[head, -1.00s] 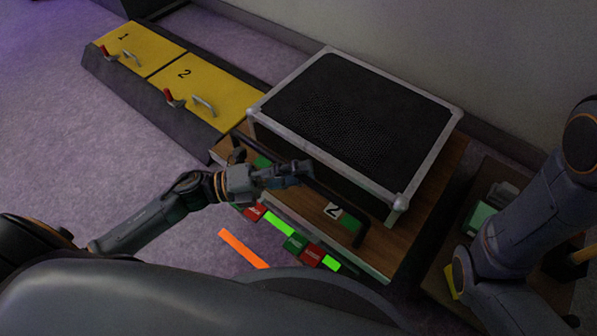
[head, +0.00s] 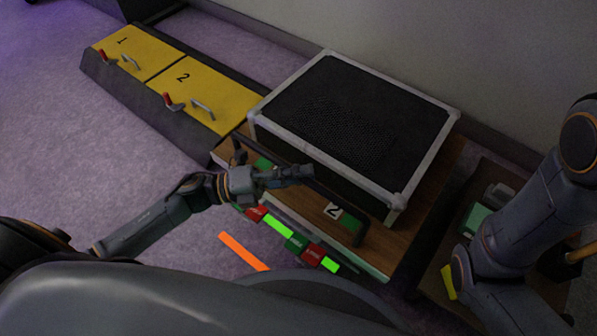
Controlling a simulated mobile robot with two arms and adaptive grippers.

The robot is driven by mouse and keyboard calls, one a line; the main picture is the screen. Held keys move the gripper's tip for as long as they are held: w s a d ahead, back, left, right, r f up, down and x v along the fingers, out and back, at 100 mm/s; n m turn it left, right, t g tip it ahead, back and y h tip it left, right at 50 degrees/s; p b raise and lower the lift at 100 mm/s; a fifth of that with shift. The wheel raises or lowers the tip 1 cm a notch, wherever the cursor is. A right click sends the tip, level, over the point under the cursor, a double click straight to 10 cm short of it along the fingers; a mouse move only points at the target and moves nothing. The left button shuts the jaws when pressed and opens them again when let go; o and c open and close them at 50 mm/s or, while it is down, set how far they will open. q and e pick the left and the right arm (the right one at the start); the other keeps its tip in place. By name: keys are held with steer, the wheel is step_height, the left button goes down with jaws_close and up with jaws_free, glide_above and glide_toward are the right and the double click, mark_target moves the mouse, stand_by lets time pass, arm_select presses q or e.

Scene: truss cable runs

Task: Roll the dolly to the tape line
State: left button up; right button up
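The dolly (head: 425,222) has a brown wooden deck and carries a large black case (head: 350,120) with a silver frame. A dark push bar (head: 335,198) with a "2" label runs along its near side. An orange tape strip (head: 243,251) lies on the floor at the near left of the dolly. My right arm is at the right edge; its gripper is not visible.
Yellow cable-ramp lids (head: 205,95) marked 1 and 2, with handles, lie at the upper left. A cart with green items (head: 475,218) stands at right. A wall is behind; open carpet is at left.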

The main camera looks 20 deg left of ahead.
arm_select(q)
steer(key=o, duration=0.3)
steer(key=v, duration=1.2)
steer(key=shift+r, duration=0.1)
